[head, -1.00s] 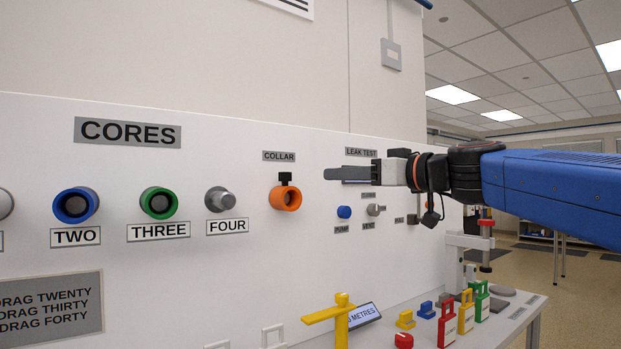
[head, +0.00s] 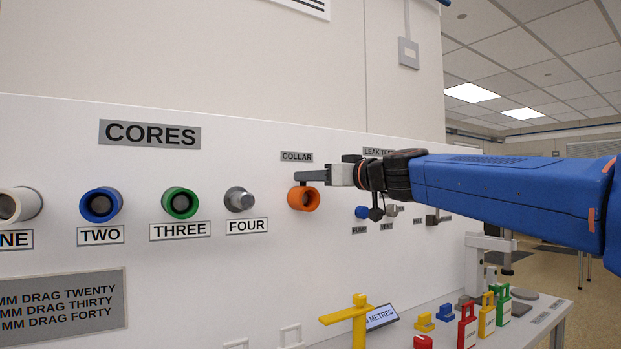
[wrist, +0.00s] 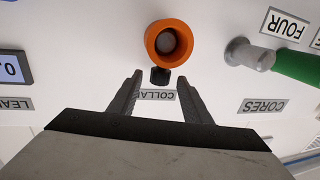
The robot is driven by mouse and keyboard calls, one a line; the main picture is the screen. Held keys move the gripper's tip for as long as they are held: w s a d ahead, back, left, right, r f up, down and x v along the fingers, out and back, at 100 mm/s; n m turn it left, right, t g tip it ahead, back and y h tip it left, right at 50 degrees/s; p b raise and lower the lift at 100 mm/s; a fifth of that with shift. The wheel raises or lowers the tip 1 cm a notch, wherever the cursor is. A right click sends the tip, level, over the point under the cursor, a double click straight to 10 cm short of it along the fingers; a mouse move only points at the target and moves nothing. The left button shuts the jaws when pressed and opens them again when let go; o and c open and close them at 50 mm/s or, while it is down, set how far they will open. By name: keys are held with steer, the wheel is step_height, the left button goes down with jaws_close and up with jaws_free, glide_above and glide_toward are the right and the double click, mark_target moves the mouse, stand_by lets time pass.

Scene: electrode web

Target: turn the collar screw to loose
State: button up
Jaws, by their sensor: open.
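The orange collar (head: 304,199) sticks out of the white panel under the COLLAR label (head: 297,157). In the wrist view the orange collar (wrist: 169,43) shows with its dark screw (wrist: 160,76) on the label side. My gripper (head: 312,176) is at the collar's top in the head view and covers the screw there. In the wrist view my gripper (wrist: 158,78) is open, with one finger on each side of the screw's line. The screw lies between the fingertips, with gaps on both sides, and nothing is held.
Blue (head: 101,205), green (head: 180,204) and grey (head: 239,200) core fittings line the panel to the left. Leak test knobs, including a blue one (head: 362,212), sit to the right under my arm. A yellow stand (head: 358,318) and several coloured tags are on the bench below.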

steer(key=shift+w+a, duration=0.5)
steer(key=shift+c, duration=0.5)
steer(key=c, duration=0.9)
steer(key=shift+g, duration=0.3)
steer(key=shift+c, duration=0.2)
steer(key=shift+w+d+n+g+y, duration=0.15)
steer(key=shift+w+n+g+y, duration=0.05)
steer(key=shift+n+g+y, duration=0.45)
steer(key=shift+w+d+n+g+y, duration=0.1)
steer(key=shift+w+n+g+y, duration=0.05)
steer(key=shift+n+g+y, duration=0.45)
steer(key=n+g+y, duration=0.1)
steer(key=g, duration=0.1)
steer(key=n+g+y, duration=0.1)
steer(key=n+g, duration=0.1)
steer(key=shift+w+d+g, duration=0.15)
steer(key=shift+w+g, duration=0.2)
steer(key=shift+w, duration=0.05)
steer(key=shift+w+n+g+y, duration=0.15)
steer(key=shift+w+n+g, duration=0.1)
steer(key=shift+n+g, duration=1.4)
steer(key=shift+w+n+g+y, duration=0.15)
steer(key=shift+n+g, duration=0.85)
steer(key=shift+g, duration=1.55)
